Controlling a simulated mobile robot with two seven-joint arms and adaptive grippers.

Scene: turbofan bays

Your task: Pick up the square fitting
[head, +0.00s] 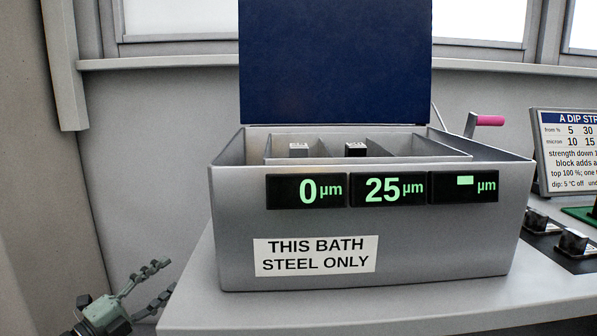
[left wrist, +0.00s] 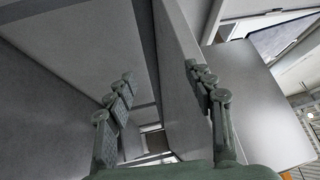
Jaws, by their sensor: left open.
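My left gripper (head: 160,278) is open and empty at the lower left of the head view, left of the bench's edge and below the bath. In the left wrist view its two fingers (left wrist: 159,75) stand apart with nothing between them. Two small blocky pieces, one light-topped (head: 299,149) and one dark (head: 356,149), show inside the bath's compartments. Two metallic square-looking pieces (head: 537,220) (head: 573,242) sit on a dark panel at the right. I cannot tell which piece is the square fitting. My right gripper is not in view.
A grey bath (head: 222,235), labelled steel only, stands on the bench (head: 420,314) with its blue lid (head: 335,62) raised. Its displays read 0 µm and 25 µm. A pink-handled crank (head: 489,120) and a sign (head: 568,155) are at the right. The bench front is clear.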

